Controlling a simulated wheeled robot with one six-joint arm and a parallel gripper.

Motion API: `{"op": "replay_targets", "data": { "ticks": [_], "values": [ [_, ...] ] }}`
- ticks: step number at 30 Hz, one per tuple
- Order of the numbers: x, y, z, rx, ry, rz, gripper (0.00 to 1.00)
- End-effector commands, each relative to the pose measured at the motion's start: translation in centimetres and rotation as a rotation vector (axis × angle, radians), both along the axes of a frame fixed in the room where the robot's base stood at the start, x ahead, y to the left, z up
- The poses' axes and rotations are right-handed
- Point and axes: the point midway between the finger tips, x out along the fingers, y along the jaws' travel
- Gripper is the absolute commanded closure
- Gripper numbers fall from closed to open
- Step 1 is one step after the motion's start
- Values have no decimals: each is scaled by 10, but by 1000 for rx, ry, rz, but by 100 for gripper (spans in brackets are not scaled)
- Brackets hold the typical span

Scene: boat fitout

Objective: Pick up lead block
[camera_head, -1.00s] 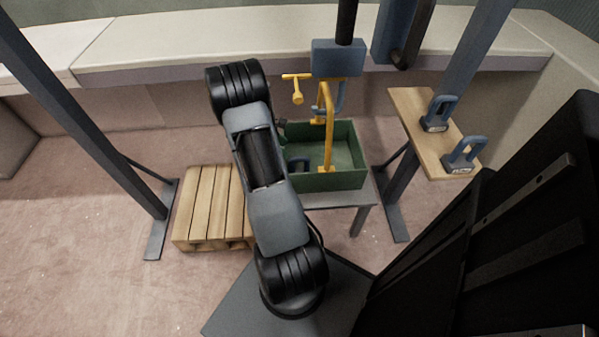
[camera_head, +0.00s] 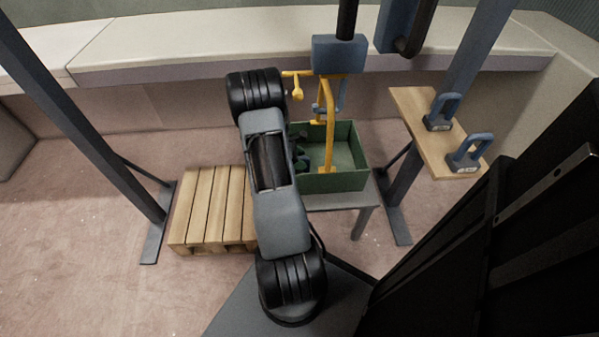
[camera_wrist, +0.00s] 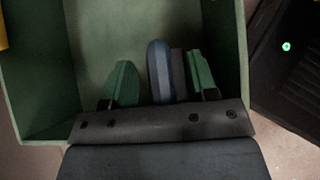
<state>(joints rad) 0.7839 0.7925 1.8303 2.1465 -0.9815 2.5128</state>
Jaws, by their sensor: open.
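A lead block with a blue handle (camera_wrist: 159,72) is inside the green bin (camera_wrist: 28,95) in the wrist view. My gripper (camera_wrist: 161,62) is open, with its green fingers on either side of the handle. The handle sits closer to the right finger, with a clear gap to the left finger; I cannot tell whether it touches the right one. In the head view, my gripper (camera_head: 302,152) is partly visible in the left part of the bin (camera_head: 335,182), and my arm hides the block there. Two more blue-handled blocks (camera_head: 439,112) (camera_head: 468,154) stand on a wooden shelf (camera_head: 415,103).
A yellow hook frame (camera_head: 329,120) hangs from a blue-grey hoist box (camera_head: 339,55) into the bin. The bin stands on a grey table (camera_head: 345,200). A wooden pallet (camera_head: 209,205) lies at the left. Blue-grey posts (camera_head: 85,130) flank the area.

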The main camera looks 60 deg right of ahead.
Motion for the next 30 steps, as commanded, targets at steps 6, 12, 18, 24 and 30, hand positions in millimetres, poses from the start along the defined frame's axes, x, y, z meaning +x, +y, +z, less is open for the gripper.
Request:
{"op": "replay_targets", "data": {
  "ticks": [6, 12, 18, 24, 30],
  "values": [
    [0, 0, 1, 0, 0, 0, 55],
    [0, 0, 1, -1, 0, 1, 75],
    [1, 0, 1, -1, 0, 1, 94],
    [1, 0, 1, -1, 0, 1, 100],
    [1, 0, 1, -1, -2, 1, 100]
  ]
}}
